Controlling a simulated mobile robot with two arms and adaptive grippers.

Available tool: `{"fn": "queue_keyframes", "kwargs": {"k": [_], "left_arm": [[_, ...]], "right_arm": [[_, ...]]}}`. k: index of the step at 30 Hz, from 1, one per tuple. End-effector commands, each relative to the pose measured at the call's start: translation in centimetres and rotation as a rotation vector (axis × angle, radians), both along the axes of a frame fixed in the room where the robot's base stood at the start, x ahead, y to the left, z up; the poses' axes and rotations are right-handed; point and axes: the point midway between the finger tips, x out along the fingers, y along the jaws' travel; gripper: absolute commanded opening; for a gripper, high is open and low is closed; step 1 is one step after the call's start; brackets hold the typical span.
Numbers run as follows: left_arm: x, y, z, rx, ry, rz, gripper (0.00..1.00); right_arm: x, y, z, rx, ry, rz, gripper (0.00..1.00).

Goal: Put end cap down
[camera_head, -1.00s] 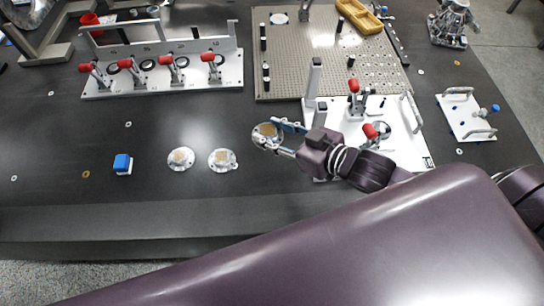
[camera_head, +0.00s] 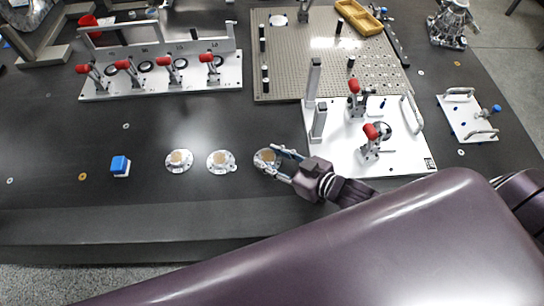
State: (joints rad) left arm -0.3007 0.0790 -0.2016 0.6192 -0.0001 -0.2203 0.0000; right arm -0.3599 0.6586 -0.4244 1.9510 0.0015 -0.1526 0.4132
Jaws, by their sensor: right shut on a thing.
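A round silver end cap (camera_head: 264,162) with a tan centre is between the fingertips of my right gripper (camera_head: 279,162), which is shut on it from the right. The cap is at or just above the dark table top; I cannot tell whether it touches. It lines up in a row with two similar end caps, a middle one (camera_head: 221,161) and a left one (camera_head: 179,161), both flat on the table. A small gap separates it from the middle one. My left gripper is not in view.
A white fixture plate (camera_head: 400,150) with red-handled clamps stands right of the gripper. A perforated plate (camera_head: 310,75) lies behind. A blue block (camera_head: 120,165) sits at left. A clamp rack (camera_head: 160,75) stands at the back left. Table between rack and caps is mostly clear.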

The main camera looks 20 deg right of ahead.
Motion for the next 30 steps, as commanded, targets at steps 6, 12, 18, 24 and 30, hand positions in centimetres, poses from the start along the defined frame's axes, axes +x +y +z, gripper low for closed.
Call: {"fn": "queue_keyframes", "kwargs": {"k": [6, 12, 18, 24, 30], "left_arm": [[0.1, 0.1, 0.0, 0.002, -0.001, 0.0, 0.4], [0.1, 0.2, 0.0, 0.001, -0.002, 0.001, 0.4], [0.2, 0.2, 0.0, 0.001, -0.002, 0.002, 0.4], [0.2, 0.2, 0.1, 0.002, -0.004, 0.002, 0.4], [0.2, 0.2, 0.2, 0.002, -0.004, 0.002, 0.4]], "right_arm": [[0.0, 0.0, -0.1, 0.0, 0.0, 0.0, 0.49], [0.0, 0.0, -0.1, 0.0, 0.0, 0.0, 0.53], [-0.3, -0.2, 0.1, 0.0, 0.001, -0.001, 0.53], [-2.3, -1.2, 0.9, -0.001, 0.004, 0.0, 0.53], [-5.0, -2.8, 2.2, -0.002, 0.005, 0.0, 0.53]]}}
